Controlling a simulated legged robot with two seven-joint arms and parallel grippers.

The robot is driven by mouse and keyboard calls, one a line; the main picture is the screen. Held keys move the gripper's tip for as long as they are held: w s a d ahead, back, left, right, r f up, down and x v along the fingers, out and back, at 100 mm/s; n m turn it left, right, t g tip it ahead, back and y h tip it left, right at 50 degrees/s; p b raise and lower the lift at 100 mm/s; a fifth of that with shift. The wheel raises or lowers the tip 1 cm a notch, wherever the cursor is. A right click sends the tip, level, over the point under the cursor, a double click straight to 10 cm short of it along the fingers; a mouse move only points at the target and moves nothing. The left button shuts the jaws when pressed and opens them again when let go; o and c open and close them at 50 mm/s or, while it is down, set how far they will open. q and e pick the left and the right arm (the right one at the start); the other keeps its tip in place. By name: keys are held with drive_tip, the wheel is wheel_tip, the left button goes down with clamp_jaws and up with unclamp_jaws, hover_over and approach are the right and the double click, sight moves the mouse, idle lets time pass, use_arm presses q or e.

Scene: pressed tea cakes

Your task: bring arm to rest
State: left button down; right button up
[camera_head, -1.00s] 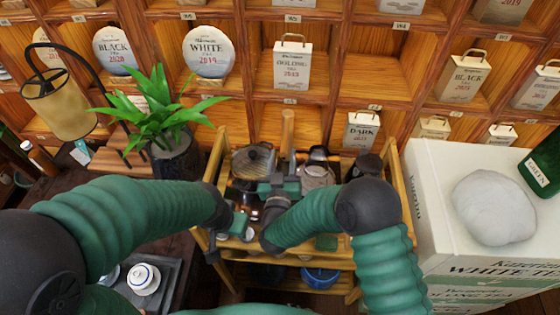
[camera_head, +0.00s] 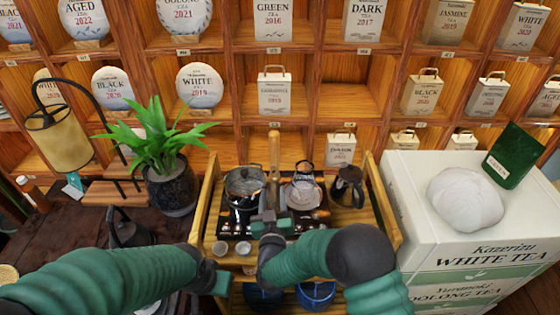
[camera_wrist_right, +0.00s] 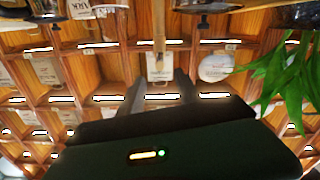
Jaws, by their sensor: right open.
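My right arm, green and ribbed with a dark elbow, reaches in from the lower right. Its gripper (camera_head: 270,218) is over the wooden tea cart, near the pots, and points toward the shelves. In the right wrist view the two dark fingers (camera_wrist_right: 160,92) stand apart with nothing between them. My left arm lies low across the lower left, and its green hand (camera_head: 220,284) is at the cart's front left side. Its fingers are too hidden to read.
The wooden cart (camera_head: 208,205) carries a glass pot (camera_head: 245,183), a clear kettle (camera_head: 304,190) and a dark press pot (camera_head: 347,188). A potted plant (camera_head: 172,190) stands left. White tea boxes (camera_head: 420,215) with a pale lump (camera_head: 466,198) stand right. Shelves fill the back.

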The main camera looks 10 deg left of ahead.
drive_tip(key=s+d+f+g, duration=0.1)
drive_tip(key=s+d+g, duration=0.4)
drive_tip(key=d, duration=0.4)
drive_tip(key=s+d+f+g, duration=0.1)
drive_tip(key=s+d+g, duration=0.35)
drive_tip(key=d, duration=0.55)
drive_tip(key=s+d+m+g+h, duration=0.1)
drive_tip(key=s+d+m+g, duration=0.1)
drive_tip(key=s+d, duration=0.3)
drive_tip(key=s+d+f+m+g+h, duration=0.1)
drive_tip(key=s+d+g, duration=0.2)
drive_tip(key=s, duration=1)
drive_tip(key=shift+s+d+f+m+g+h, duration=0.2)
drive_tip(key=shift+d+m+g+h, duration=0.15)
drive_tip(key=shift+d, duration=0.9)
drive_tip(key=shift+d, duration=0.3)
